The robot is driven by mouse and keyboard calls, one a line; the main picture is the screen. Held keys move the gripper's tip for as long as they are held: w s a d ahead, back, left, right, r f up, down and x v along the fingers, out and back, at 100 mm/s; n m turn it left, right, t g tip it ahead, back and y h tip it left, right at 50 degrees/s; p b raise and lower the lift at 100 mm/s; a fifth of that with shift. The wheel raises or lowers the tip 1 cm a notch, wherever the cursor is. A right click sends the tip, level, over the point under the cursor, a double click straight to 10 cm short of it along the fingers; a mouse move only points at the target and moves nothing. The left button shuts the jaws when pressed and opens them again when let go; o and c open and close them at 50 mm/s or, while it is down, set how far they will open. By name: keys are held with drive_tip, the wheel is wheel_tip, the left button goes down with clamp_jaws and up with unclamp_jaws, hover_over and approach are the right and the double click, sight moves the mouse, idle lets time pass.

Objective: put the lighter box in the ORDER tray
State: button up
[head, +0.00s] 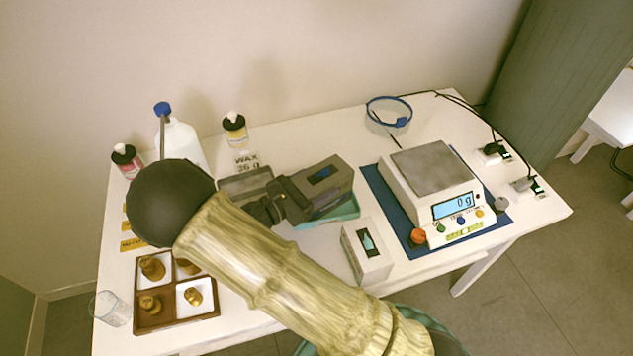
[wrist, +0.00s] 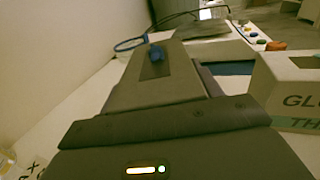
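A grey box (head: 335,178) with a dark panel and a blue picture on top stands at mid-table; it also shows in the wrist view (wrist: 180,88). I cannot read a name on it, but it may be the lighter box. My gripper (head: 283,203) is dark and reaches against the box's left side, its housing (wrist: 165,125) filling the lower wrist view. The fingertips are hidden, so I cannot tell whether they grip the box.
A white box (head: 374,266) marked "GL…" stands to the right, before the scale (head: 430,172) reading 0 g. A grey container (head: 245,183) stands behind my gripper. A brown divided tray (head: 178,324), a glass (head: 110,308) and several bottles (head: 180,140) are on the left.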

drive_tip(key=o, duration=0.4)
drive_tip(key=shift+o, duration=0.2)
drive_tip(key=shift+a, duration=0.1)
drive_tip(key=shift+r, duration=0.1)
drive_tip(key=shift+a+r, duration=0.1)
drive_tip(key=v, duration=0.7)
drive_tip(key=shift+s+a, duration=0.1)
drive_tip(key=shift+s, duration=0.05)
drive_tip(key=shift+s, duration=0.15)
